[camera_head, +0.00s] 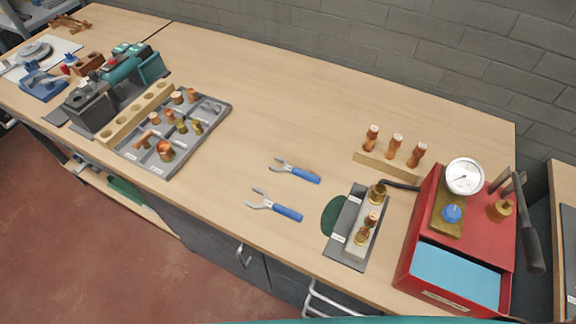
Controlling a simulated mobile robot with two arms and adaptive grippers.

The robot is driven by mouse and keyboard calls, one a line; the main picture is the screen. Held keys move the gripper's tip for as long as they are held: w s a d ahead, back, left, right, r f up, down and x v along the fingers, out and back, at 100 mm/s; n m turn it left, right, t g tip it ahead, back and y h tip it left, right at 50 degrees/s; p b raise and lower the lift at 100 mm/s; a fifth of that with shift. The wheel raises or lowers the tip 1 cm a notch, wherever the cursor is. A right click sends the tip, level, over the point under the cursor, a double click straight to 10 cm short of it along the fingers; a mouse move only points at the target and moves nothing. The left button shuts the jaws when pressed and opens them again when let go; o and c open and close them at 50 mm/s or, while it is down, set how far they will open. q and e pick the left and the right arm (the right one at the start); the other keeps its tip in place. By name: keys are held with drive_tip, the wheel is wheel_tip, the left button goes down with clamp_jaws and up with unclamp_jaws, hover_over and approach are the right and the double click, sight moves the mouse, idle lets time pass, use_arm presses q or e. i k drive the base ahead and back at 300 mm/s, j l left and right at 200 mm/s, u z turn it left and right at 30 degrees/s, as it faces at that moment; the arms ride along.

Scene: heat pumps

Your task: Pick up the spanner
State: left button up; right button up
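Two spanner-like tools with grey open jaws and blue handles lie flat on the wooden workbench (245,150), near its middle. The farther tool (303,175) has its jaws to the left and its handle to the right. The nearer tool (285,211) lies closer to the front edge, in about the same direction. They lie apart from each other, and nothing covers either one. Neither of my grippers shows in the head view.
A grey tray of copper fittings (218,119) lies left of the tools. Right of them are a dark tray with brass fittings (348,251) and a red box with a gauge (416,240). Upright copper pieces on a wooden strip (372,164) stand behind. Bench around the tools is clear.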

sight(287, 168)
drive_tip(key=z, duration=0.85)
drive_tip(key=k+j+z, duration=0.2)
drive_tip(key=j, duration=0.2)
drive_tip(key=k+j+z, duration=0.1)
drive_tip(key=j+z, duration=0.15)
drive_tip(key=k+j+z, duration=0.2)
drive_tip(key=j, duration=0.25)
